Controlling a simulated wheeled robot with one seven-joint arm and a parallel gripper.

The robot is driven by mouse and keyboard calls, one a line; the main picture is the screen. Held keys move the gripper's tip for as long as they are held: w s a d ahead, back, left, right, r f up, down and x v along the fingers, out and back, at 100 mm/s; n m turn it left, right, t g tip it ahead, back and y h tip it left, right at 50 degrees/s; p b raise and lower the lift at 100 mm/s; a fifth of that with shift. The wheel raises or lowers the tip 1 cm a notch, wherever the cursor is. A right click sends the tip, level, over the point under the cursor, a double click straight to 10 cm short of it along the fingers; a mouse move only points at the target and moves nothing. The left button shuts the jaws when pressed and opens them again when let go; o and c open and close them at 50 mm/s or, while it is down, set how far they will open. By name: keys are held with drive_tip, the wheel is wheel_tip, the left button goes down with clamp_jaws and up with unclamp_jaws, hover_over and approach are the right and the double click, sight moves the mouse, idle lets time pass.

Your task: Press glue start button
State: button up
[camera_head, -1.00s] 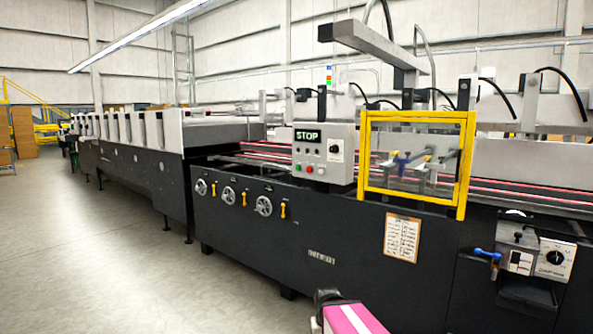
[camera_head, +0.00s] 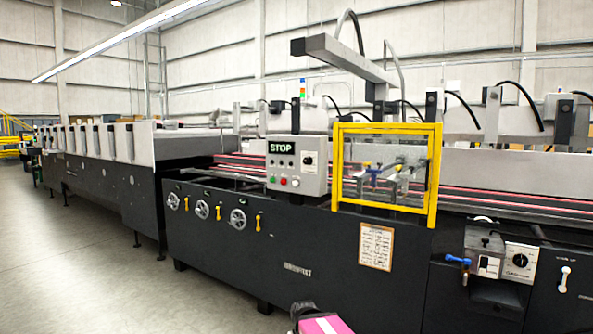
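A grey control box (camera_head: 314,181) stands on the dark folder gluer near the middle of the view. A pink and white part of my arm with a black end shows at the bottom edge, well apart from the box. My gripper's fingers are not visible.
A yellow-framed clear guard (camera_head: 437,180) stands right of the control box. Farther right are a dial box (camera_head: 520,262) and a blue-handled valve (camera_head: 458,260). Handwheels (camera_head: 238,219) and yellow levers line the front. Open floor (camera_head: 90,270) lies at left.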

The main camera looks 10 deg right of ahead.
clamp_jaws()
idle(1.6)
